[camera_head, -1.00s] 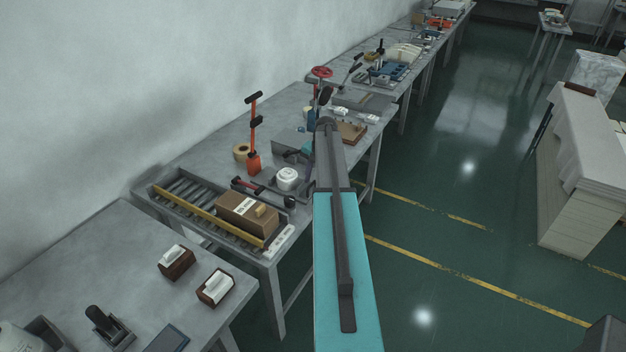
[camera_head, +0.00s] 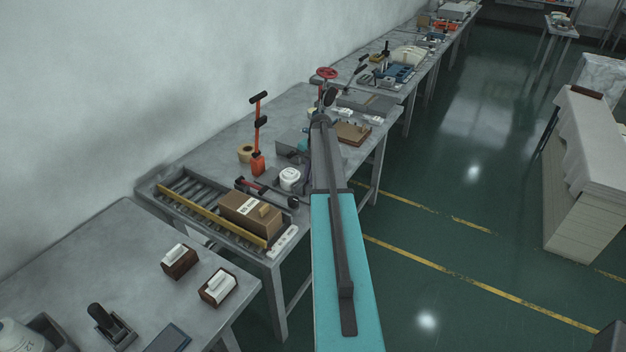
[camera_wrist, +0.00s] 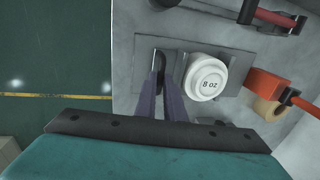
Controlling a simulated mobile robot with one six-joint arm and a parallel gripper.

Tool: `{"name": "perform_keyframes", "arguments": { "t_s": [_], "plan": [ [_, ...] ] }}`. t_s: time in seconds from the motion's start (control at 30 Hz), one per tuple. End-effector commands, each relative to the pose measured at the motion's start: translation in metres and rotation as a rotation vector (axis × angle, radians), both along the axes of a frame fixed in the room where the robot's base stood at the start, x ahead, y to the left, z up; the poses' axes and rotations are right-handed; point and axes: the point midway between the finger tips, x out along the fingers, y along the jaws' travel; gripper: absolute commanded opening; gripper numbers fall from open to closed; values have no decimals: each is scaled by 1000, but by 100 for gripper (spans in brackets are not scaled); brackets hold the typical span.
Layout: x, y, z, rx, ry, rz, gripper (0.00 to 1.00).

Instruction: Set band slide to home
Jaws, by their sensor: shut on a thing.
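In the wrist view my gripper (camera_wrist: 164,78) points at a grey fixture plate (camera_wrist: 232,72) on the bench. Its two purple fingers are close together at a dark upright part (camera_wrist: 159,60) in a slot on the plate's left side. I take this part to be the band slide's grip; the fingers hide much of it. The same white piece shows in the head view (camera_head: 290,178), left of my arm. My arm hides the fingers and the slide there.
An orange upright-handled tool (camera_head: 258,160) and a tape roll (camera_head: 246,152) stand behind the fixture. A roller tray (camera_head: 180,206) with a brown box (camera_head: 250,213) lies nearer. A red-handled lever (camera_wrist: 272,17) lies beside the plate.

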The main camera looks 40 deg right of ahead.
Motion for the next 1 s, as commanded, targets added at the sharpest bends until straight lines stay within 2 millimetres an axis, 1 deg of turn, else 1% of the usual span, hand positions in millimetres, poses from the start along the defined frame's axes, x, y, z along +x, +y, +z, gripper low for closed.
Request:
{"name": "perform_keyframes", "arguments": {
  "t_s": [0.03,0.17,0.2,0.27,0.3,0.73,0.87,1.0],
  "plan": [
    [3,2,1,3,-8,1,0],
    [4,3,1,3,-10,1,0],
    [5,3,1,3,-10,1,16],
    [5,3,1,3,-11,2,26],
    [4,2,1,3,-10,1,28],
    [2,1,4,2,-7,0,28],
    [0,0,11,0,-8,0,28],
    [-2,0,23,1,-7,1,28]
  ]
}}
